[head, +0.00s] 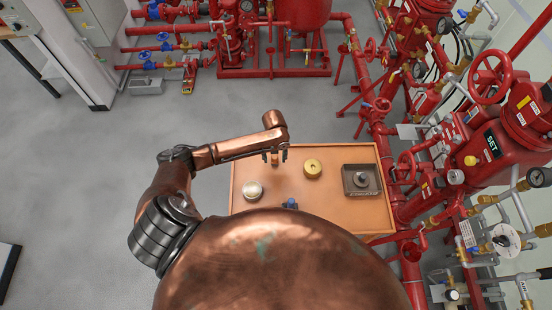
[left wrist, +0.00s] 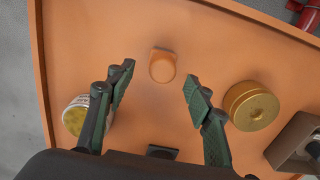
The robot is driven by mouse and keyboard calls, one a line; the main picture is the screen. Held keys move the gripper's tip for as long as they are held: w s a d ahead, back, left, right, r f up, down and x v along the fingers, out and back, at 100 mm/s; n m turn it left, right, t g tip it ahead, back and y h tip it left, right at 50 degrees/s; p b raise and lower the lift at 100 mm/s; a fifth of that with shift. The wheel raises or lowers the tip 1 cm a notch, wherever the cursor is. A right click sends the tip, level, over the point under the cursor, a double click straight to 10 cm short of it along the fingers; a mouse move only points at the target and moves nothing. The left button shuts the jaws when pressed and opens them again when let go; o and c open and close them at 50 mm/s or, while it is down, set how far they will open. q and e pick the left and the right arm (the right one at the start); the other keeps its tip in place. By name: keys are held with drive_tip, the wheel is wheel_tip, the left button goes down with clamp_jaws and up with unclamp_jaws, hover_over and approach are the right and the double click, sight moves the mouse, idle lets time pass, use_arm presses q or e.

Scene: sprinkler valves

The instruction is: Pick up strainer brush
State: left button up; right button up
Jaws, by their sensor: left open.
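An orange-brown, rounded upright piece (left wrist: 162,66) stands on the table, and I take it for the strainer brush's handle. It shows small in the head view (head: 275,160); no bristles can be made out. My left gripper (head: 275,157) is above the table with its fingers spread on either side of this piece. In the left wrist view the left gripper (left wrist: 157,85) is open and empty, with clear gaps between the piece and both fingers. My right gripper is not in view.
The wooden table (head: 340,213) also holds a brass cylinder (head: 312,168), a pale round jar (head: 252,190), a dark square tray (head: 361,180) and a small blue-topped item (head: 290,203). Red pipes and valves (head: 480,150) stand close to the table's right side. Open floor lies left.

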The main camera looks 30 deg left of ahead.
sight(275, 161)
use_arm(q)
drive_tip(key=shift+s+a+f, duration=0.15)
drive_tip(key=shift+f, duration=0.3)
drive_tip(key=f, duration=0.1)
drive_tip(key=w+f, duration=0.1)
drive_tip(key=f, duration=0.1)
drive_tip(key=shift+w+a, duration=0.15)
drive_tip(key=shift+w, duration=0.05)
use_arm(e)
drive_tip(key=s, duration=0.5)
use_arm(q)
drive_tip(key=shift+s+f+p, duration=0.15)
drive_tip(key=shift+f+p, duration=0.15)
drive_tip(key=shift+f, duration=0.25)
drive_tip(key=shift+w+f, duration=0.1)
drive_tip(key=shift+w, duration=0.1)
drive_tip(key=shift+c, duration=1.2)
drive_tip(key=shift+s, duration=0.15)
drive_tip(key=c, duration=1)
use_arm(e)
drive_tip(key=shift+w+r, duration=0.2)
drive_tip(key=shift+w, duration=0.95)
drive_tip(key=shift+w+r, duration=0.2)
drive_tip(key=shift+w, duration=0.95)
